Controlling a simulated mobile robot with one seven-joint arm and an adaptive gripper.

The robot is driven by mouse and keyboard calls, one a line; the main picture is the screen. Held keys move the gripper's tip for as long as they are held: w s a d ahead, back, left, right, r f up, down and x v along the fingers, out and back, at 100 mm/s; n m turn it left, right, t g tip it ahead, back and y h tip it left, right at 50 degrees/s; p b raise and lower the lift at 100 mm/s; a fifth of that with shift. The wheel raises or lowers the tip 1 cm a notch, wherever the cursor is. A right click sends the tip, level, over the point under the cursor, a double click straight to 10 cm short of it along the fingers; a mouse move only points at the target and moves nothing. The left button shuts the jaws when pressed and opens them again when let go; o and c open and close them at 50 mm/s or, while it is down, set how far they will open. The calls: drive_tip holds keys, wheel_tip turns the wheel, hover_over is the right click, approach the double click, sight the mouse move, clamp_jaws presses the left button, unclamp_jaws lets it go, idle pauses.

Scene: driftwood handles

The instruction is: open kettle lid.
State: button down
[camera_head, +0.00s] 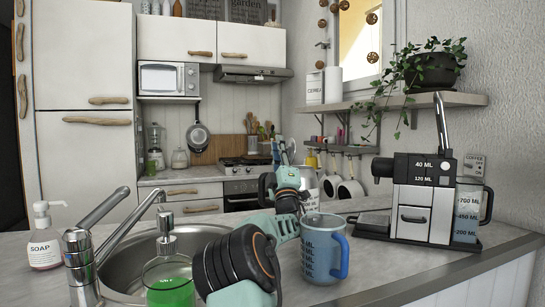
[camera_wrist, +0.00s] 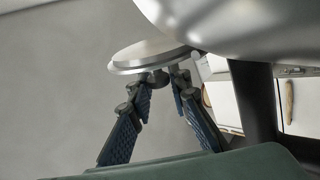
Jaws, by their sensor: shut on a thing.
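The kettle (camera_wrist: 235,22) is a shiny silver body at the upper right of the wrist view. A dark bar, apparently its handle (camera_wrist: 257,105), runs down beside it. The lid (camera_wrist: 150,57) is a silver disc next to the kettle body in that view. My gripper (camera_wrist: 163,84) is shut on the lid by its small knob, with the two blue-padded fingers closing in on it. I cannot tell whether the lid still touches the kettle. In the head view the kettle (camera_head: 311,186) is mostly hidden behind my gripper (camera_head: 304,199) and a blue mug.
The blue measuring mug (camera_head: 321,262) stands on the counter in front of the kettle. A coffee machine (camera_head: 424,190) is to the right. A sink (camera_head: 125,272) with a tap, a green soap dispenser (camera_head: 169,283) and a soap bottle (camera_head: 45,240) are to the left.

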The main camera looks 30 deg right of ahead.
drive_tip(key=shift+w+a+n+y, duration=0.1)
drive_tip(key=shift+n+y, duration=0.3)
drive_tip(key=shift+y, duration=0.1)
drive_tip(key=c, duration=1.8)
unclamp_jaws()
drive_tip(key=shift+h, duration=0.3)
wheel_tip(320, 180, up, 10)
drive_tip(key=shift+f, duration=0.1)
